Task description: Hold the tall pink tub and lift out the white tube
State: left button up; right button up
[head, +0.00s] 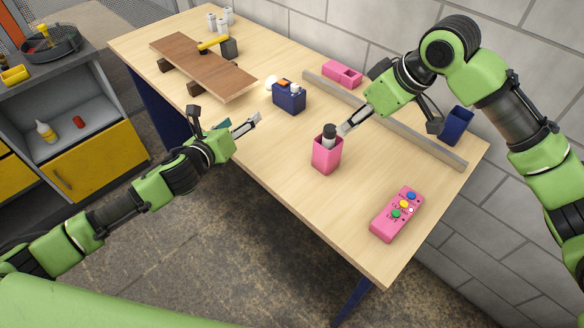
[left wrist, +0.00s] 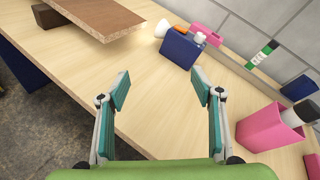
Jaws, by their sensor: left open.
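The tall pink tub (head: 326,158) stands upright on the table, right of centre; it also shows in the left wrist view (left wrist: 268,132). A white tube with a dark cap (head: 329,142) stands in it, its upper part above the rim; it shows tilted in the left wrist view (left wrist: 292,117). My left gripper (head: 258,119) is open and empty, left of the tub and apart from it; both its fingers show in the left wrist view (left wrist: 168,88). My right gripper (head: 345,128) is close beside the tube's right side; whether it touches the tube or is open is unclear.
A grey rail (head: 440,146) runs along the back, with a pink holder (head: 342,74) and a blue bin (head: 457,124) beyond. A pink button box (head: 397,214) lies at right front. A brown board (head: 203,66) rests on blocks.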

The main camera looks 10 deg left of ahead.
pick_arm(q)
jog(key=s+d+r+m+g+h, duration=0.1)
jog(key=s+d+m+h, duration=0.3)
jog(key=d, duration=0.5)
jog(key=m+g+h, duration=0.1)
jog(key=m+g, duration=0.2)
jog(key=m, duration=0.3)
send_near(320, 157)
jog(key=x, duration=1.3)
jog(key=shift+w+f, duration=0.1)
jog(key=shift+f, duration=0.15)
